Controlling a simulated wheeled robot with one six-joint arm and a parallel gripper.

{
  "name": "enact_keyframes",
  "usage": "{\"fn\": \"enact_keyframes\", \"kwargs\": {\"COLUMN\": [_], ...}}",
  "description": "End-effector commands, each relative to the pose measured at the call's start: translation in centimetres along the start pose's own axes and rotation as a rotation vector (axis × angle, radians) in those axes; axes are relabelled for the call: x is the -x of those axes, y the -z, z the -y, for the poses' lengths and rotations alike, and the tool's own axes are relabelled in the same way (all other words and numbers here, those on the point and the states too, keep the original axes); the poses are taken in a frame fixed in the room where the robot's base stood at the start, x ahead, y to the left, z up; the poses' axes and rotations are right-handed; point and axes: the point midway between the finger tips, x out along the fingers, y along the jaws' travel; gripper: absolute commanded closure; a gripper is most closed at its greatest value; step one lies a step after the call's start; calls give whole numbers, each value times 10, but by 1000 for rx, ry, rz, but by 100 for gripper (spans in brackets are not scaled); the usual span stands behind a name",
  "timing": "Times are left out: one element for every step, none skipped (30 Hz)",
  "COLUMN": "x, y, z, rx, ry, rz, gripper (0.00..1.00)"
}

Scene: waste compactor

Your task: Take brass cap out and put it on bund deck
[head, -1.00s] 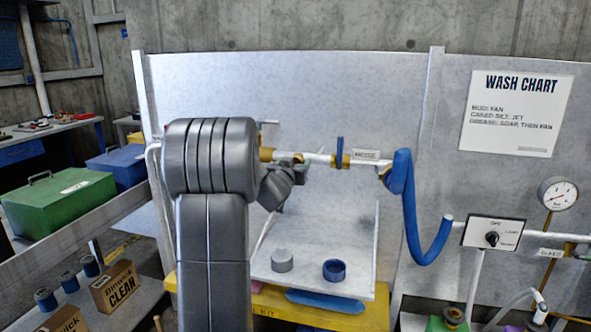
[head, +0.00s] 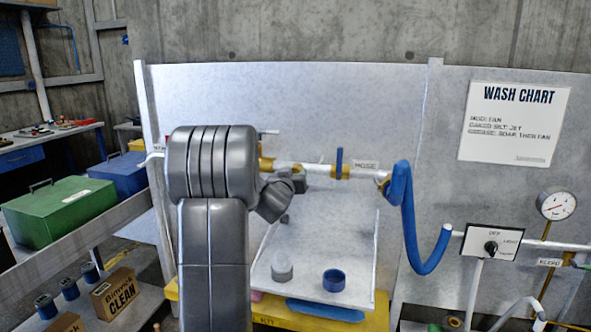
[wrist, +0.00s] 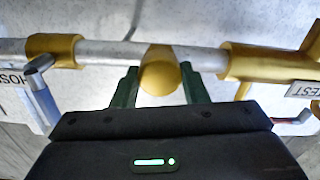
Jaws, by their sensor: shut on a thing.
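The brass cap (wrist: 159,78) is a rounded yellow piece at the middle of the wrist view, in front of a pale horizontal pipe (wrist: 203,58). My gripper (wrist: 158,72) is shut on it, with a green finger on each side. I cannot tell whether the cap is still seated on the pipe fitting. In the head view my own arm hides the cap and fingers. A yellow-edged platform (head: 375,306) stands low behind the arm, under a sloped grey tray (head: 364,245). I cannot tell for sure whether it is the bund deck.
A grey cup (head: 282,267) and a blue ring-shaped cup (head: 334,280) sit on the tray. A blue hose (head: 411,225) hangs right of the pipe. A switch box (head: 480,245) and gauge (head: 556,205) stand farther right. Green (head: 60,210) and blue boxes (head: 120,172) are left.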

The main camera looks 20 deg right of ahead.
Motion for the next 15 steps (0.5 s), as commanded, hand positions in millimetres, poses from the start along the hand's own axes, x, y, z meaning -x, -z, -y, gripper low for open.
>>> {"fn": "enact_keyframes", "kwargs": {"x": [0,0,0,0,0,0,0,0,0,0,0,0,0,0,0], "y": [3,3,3,3,3,3,3,3,3,3,2,2,2,1,1], "z": [0,0,0,0,0,0,0,0,0,0,0,0,1,1,1], "rx": [29,48,74,92,112,136,155,175,199,217,233,252,266,276,285], "ry": [1,1,1,2,2,2,1,2,2,2,2,2,1,2,2], "rz": [3,2,2,3,3,3,3,2,2,3,3,2,2,1,1], "gripper": [87,87,87,87,87,87,87,87,87,87,87,87,87,87,87]}}
